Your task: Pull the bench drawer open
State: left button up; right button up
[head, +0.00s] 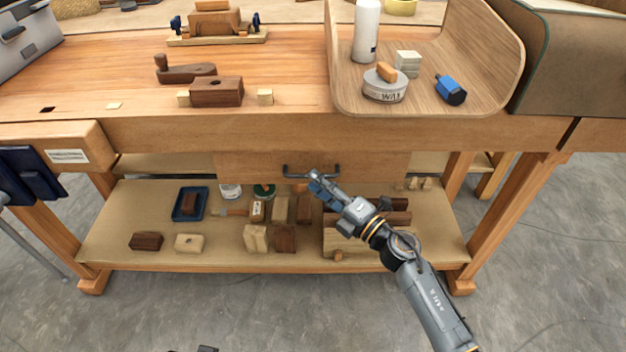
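The bench drawer (247,166) is a plain wooden front under the middle of the bench top. It looks closed, nearly in line with the bench's front. A dark bar handle (294,168) is fixed across the drawer front. My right gripper (314,179) is at the handle's right half, its tips overlapping the bar in the picture. The fingers are small and seen from behind, so I cannot tell whether they are open, shut or touching the bar.
A lower shelf (110,225) holds wood blocks, a blue tray (190,204) and jars beneath the drawer. On the bench top (90,75) are a wooden plane (185,72) and a curved wooden piece (480,55) bearing a bottle and tin.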

jog(key=shift+x, duration=1.05)
grip_shut()
